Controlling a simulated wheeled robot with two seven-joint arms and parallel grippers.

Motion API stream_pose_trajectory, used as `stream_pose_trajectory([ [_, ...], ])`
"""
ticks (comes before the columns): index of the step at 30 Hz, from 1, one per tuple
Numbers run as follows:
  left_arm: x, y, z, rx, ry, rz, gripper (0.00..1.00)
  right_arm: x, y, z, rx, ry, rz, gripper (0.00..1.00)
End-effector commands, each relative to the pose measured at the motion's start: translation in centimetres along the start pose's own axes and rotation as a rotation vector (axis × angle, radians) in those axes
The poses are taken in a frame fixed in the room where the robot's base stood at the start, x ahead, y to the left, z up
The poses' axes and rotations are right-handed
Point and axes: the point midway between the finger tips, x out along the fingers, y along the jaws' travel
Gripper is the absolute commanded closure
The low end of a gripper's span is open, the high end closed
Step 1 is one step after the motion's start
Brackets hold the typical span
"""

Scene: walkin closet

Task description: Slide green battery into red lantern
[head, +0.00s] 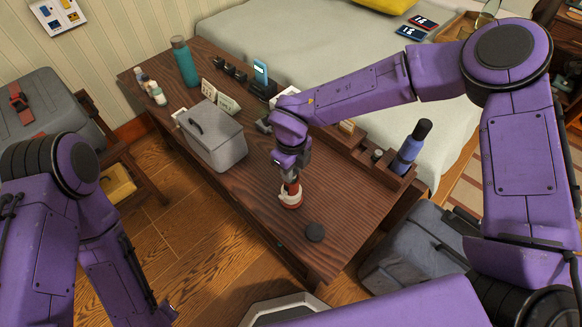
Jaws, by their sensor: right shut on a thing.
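The red lantern (291,201), with a white band, stands on the wooden table near its front right. My right gripper (290,178) points down right over the lantern's top. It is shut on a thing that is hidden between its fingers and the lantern. I cannot make out the green battery anywhere; the right gripper and lantern top could be hiding it. My left arm hangs low at the left, away from the table. Its gripper (168,314) is only partly seen at the bottom edge, and its jaws cannot be made out.
A grey box (213,137) stands to the left on the table (250,205). A teal bottle (185,62) and a blue bottle (410,148) stand farther off. The table's front edge is near the lantern.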

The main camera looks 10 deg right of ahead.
Motion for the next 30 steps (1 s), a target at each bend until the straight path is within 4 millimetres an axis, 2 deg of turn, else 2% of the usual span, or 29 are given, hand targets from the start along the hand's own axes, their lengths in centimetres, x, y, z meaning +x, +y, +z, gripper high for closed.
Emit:
stream_pose_trajectory([
  [6, 0.7, 0.1, 0.3, 0.000, 0.000, 0.000, 0.57, 1.3, 0.0, 0.0, 0.000, 0.000, 0.000, 1.00],
  [7, 0.5, 0.0, 0.2, 0.000, 0.000, 0.000, 0.57, 1.1, 0.0, 0.0, 0.001, -0.001, 0.000, 0.64],
  [9, 0.5, 0.0, 0.2, 0.000, 0.000, 0.000, 0.57, 1.0, 0.0, 0.0, 0.000, 0.000, 0.000, 0.44],
  [15, 0.5, 0.1, 0.2, 0.000, 0.000, 0.000, 0.57, 1.0, 0.0, 0.0, 0.000, 0.000, 0.000, 0.44],
  [17, 0.5, 0.0, 0.2, 0.000, 0.000, 0.000, 0.57, 1.0, 0.0, 0.0, 0.000, 0.000, 0.000, 0.28],
  [18, 0.5, 0.0, 0.2, 0.000, 0.000, 0.000, 0.57, 1.0, 0.0, 0.0, 0.000, 0.000, 0.000, 0.23],
  [26, 0.4, 0.0, 0.2, 0.000, 0.000, 0.000, 0.57, 1.0, 0.0, 0.0, 0.000, 0.000, 0.000, 0.23],
  [30, -0.4, 0.0, -0.2, 0.000, 0.000, 0.000, 0.57, 0.1, 0.0, 0.0, 0.001, 0.000, 0.000, 0.23],
])
